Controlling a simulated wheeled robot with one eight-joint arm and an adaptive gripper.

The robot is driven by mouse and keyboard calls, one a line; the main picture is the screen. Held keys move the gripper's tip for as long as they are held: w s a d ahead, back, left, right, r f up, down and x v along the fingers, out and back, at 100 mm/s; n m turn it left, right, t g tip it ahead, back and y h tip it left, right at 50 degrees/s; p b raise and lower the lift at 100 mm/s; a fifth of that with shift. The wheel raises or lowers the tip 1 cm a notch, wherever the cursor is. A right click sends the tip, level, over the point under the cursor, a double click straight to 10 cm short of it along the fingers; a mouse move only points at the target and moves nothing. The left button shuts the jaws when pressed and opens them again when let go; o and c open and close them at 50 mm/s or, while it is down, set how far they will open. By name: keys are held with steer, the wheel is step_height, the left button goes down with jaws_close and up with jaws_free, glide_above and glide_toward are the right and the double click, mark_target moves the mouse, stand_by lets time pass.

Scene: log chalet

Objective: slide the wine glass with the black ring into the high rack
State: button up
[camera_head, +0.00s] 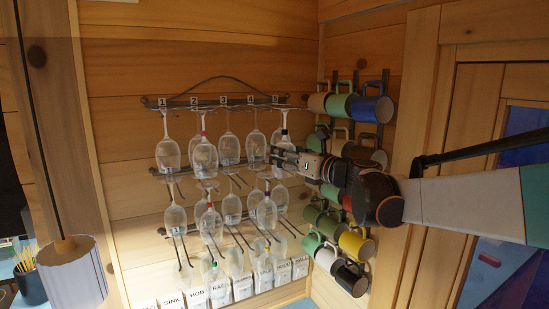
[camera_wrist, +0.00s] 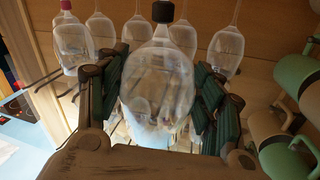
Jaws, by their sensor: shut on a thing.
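The wine glass with the black ring (camera_wrist: 163,12) hangs upside down in the wrist view, its clear bowl between my fingers. In the head view this glass (camera_head: 284,122) is at the right end of the high rack (camera_head: 240,105), by label 5, with its foot near rack height. Whether the foot sits in the slot is too small to tell. My gripper (camera_head: 284,158) is shut on the bowl, reaching in from the right; its fingers (camera_wrist: 160,82) also show in the wrist view. Part of the bowl is hidden by the fingers in the head view.
Several other upside-down glasses hang from the high rack, one with a red-pink ring (camera_wrist: 66,5). A lower rack (camera_head: 165,172) holds more glasses. Coloured mugs, including a blue mug (camera_head: 372,109), hang close on the right. White labelled boxes (camera_head: 243,286) stand below.

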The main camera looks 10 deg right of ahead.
steer(key=shift+w+d+b+x, duration=0.25)
steer(key=shift+d+x, duration=0.1)
steer(key=shift+x, duration=1.45)
steer(key=shift+w+d+b+x, duration=0.2)
steer(key=shift+d+x, duration=0.15)
steer(key=shift+x, duration=1.4)
steer(key=shift+w+d+b+x, duration=0.15)
steer(key=shift+d+b+x, duration=0.15)
steer(key=shift+x, duration=1.5)
steer(key=shift+w+f, duration=0.1)
steer(key=o, duration=0.9)
steer(key=shift+v, duration=2.95)
